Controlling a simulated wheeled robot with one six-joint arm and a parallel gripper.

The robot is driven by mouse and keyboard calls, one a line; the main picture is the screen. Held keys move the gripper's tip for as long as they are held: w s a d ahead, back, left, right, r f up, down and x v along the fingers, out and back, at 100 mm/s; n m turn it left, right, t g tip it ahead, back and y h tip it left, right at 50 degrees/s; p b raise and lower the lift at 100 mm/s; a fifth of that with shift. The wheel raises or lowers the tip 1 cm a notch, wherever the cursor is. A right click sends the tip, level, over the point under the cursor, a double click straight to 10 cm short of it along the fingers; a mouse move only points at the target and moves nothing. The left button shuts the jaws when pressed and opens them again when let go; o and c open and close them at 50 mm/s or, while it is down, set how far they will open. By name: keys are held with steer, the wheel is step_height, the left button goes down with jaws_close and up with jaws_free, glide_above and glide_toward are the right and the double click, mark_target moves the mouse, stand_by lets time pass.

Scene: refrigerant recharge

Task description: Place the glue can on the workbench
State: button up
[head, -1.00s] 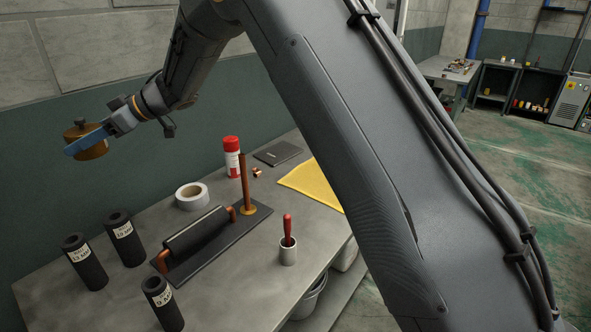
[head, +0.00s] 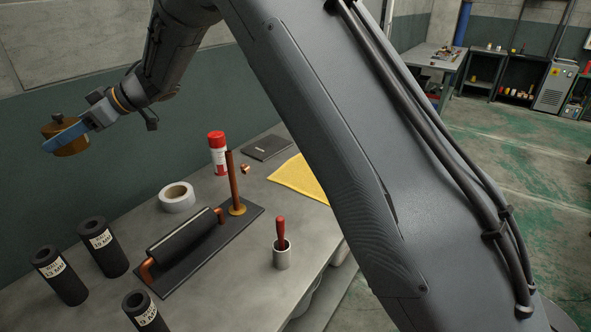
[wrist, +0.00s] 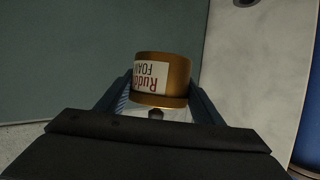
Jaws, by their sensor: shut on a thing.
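The glue can (head: 72,140) is a small brownish-gold can with a knob on top. In the wrist view the can (wrist: 177,84) shows a white label with red and dark print. My gripper (head: 66,136) is shut on it, with one blue finger on each side. The gripper holds the can in the air at the left, in front of the green wall band and above the bench level. The grey workbench (head: 200,292) lies below and to the right of the can.
On the bench stand several black foam tubes (head: 60,276), a tape roll (head: 177,198), a black pipe stand (head: 190,258), a red-and-white spray can (head: 217,155), a brush cup (head: 282,255) and a yellow cloth (head: 298,178). Bare bench top shows near the front edge.

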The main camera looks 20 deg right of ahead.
steer(key=shift+w+f+b, duration=0.2)
steer(key=shift+f+b, duration=0.45)
steer(key=shift+w+f+b, duration=0.15)
steer(key=shift+f+b, duration=0.45)
steer(key=shift+b, duration=0.05)
steer(key=shift+w+f+b, duration=0.3)
steer(key=shift+f+b, duration=1.55)
steer(key=shift+f, duration=3.2)
steer(key=shift+w+f+b, duration=0.3)
steer(key=shift+f+b, duration=1.6)
steer(key=shift+f, duration=3.15)
steer(key=shift+w+f+b, duration=0.3)
steer(key=shift+f+b, duration=1.55)
steer(key=shift+f, duration=3.2)
steer(key=shift+f, duration=0.1)
steer(key=o, duration=1.5)
steer(key=shift+f, duration=0.1)
